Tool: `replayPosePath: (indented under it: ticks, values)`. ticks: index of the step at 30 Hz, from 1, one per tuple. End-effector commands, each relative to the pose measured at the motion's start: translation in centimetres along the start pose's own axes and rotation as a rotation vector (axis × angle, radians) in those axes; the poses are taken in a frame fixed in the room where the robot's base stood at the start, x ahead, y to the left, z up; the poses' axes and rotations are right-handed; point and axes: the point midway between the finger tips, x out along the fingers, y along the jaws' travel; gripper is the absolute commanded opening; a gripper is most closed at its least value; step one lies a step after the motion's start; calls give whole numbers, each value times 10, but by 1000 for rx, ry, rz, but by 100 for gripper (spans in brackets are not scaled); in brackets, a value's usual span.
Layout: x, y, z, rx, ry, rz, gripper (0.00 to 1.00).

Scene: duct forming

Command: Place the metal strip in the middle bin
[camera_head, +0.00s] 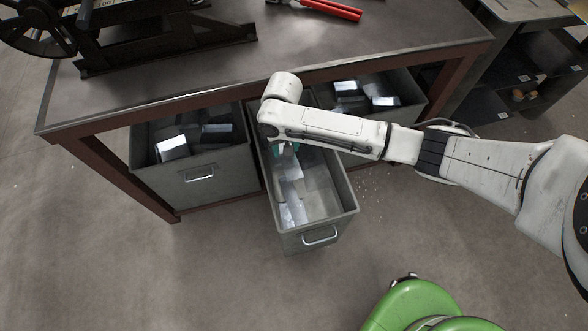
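The middle bin (348,190) is a grey metal drawer pulled out from under the workbench, with a handle on its front. Pale, shiny metal shows inside it: a narrow bright piece (291,166) just below my gripper and a wider piece (292,213) near the front left corner. I cannot tell whether these are one strip or separate, or which is the metal strip. My gripper (285,154) points down into the back left part of this bin. My arm's white wrist covers most of it, and its finger gap is too small to read.
A left bin (200,189) and a right bin (412,112) hold shiny metal pieces under the workbench (330,40). Red-handled snips (332,9) and a black machine (165,40) are on top. Shelving (525,70) stands at right. Floor in front is open.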

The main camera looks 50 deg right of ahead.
Motion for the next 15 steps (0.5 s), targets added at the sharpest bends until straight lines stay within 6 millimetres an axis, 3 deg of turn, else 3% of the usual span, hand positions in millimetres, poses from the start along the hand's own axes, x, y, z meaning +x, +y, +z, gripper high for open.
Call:
replayPosePath:
  ticks: [1,6,9,15]
  values:
    - [34,20,2,28,-1,4,17]
    - [99,65,12,82,2,3,17]
    - [124,83,19,102,5,3,17]
    - [150,98,26,116,7,4,17]
